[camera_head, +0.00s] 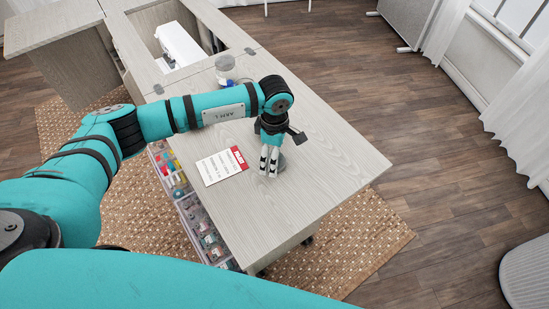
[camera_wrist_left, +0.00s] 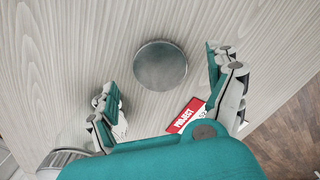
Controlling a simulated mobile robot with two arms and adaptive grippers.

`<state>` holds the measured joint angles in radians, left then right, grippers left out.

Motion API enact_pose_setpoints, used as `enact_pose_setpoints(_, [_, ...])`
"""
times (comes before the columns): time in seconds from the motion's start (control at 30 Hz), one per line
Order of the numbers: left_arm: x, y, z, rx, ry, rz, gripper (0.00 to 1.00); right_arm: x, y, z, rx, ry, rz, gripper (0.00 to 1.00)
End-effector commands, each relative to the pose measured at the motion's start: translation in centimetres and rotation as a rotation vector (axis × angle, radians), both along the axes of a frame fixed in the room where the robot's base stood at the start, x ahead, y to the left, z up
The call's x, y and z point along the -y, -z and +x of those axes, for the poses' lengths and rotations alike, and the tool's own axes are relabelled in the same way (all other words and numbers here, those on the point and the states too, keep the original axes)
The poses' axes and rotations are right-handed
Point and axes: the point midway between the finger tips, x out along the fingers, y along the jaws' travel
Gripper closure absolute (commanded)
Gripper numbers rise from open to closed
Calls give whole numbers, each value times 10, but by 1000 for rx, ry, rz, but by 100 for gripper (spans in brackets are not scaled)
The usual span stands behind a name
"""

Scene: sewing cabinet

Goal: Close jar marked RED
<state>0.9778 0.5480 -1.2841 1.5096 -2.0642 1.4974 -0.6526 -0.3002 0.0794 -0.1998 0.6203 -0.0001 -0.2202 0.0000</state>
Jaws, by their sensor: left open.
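A round grey metal lid (camera_wrist_left: 160,65) lies on the pale wood table top in the left wrist view, between and ahead of my spread fingers. My left gripper (camera_wrist_left: 168,90) is open and holds nothing. In the head view the gripper (camera_head: 269,170) points down over the table, and its fingers hide part of the lid (camera_head: 282,163). A clear jar (camera_head: 225,64) stands farther back on the table, beyond my wrist, with a small blue and red spot near its base. I cannot read a marking on it. My right gripper is not in view.
A white card with a red heading (camera_head: 222,166) lies left of the gripper. The cabinet opening with a white sewing machine (camera_head: 181,45) is at the back. Open drawers with coloured supplies (camera_head: 205,232) are below the left edge. The table's right side is clear.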

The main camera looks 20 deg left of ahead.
Motion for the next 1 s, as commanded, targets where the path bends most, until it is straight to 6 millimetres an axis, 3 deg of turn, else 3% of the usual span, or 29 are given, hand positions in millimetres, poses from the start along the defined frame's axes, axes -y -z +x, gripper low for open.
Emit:
enact_pose_setpoints(0.2, [0,21,0,0,-1,1,10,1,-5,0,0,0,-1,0])
enact_pose_setpoints(0.53, [0,22,0,1,0,1,10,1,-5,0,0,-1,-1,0])
enact_pose_setpoints(0.83, [-1,22,0,1,0,1,48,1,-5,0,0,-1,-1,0])
enact_pose_setpoints(1.0, [-1,22,0,1,0,1,50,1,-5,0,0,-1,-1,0])
